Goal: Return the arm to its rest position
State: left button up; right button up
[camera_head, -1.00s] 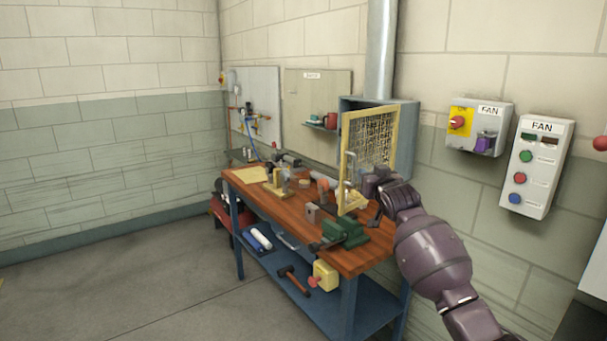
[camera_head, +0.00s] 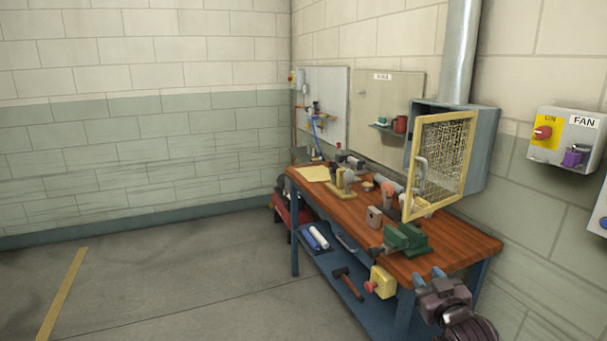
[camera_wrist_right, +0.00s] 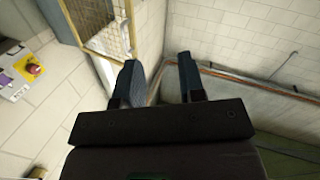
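My right gripper (camera_head: 428,276) is at the lower right of the head view, in front of the near right corner of the workbench (camera_head: 465,240). In the right wrist view its two fingers (camera_wrist_right: 160,80) stand apart with nothing between them, so it is open and empty. My left gripper and left arm are not in view. The yellow-framed mesh door (camera_head: 441,165) of the blue wall cabinet (camera_head: 485,150) stands open above the bench, clear of the gripper.
A green vise (camera_head: 405,240) sits near the bench's front edge. A yellow box with a red button (camera_head: 381,283) hangs at the front. A fan switch box (camera_head: 566,138) is on the right wall. The floor (camera_head: 190,285) to the left is clear.

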jog(key=s+f+m+g+h, duration=0.1)
jog(key=s+f+g, duration=0.2)
jog(key=s+f, duration=0.9)
jog(key=s+f+m+g, duration=0.1)
jog(key=s+f+g, duration=0.2)
jog(key=s+f, duration=0.9)
jog(key=s, duration=0.7)
jog(key=shift+s+d+m+h, duration=0.2)
jog(key=shift+m+h, duration=0.1)
jog(key=shift+h, duration=0.1)
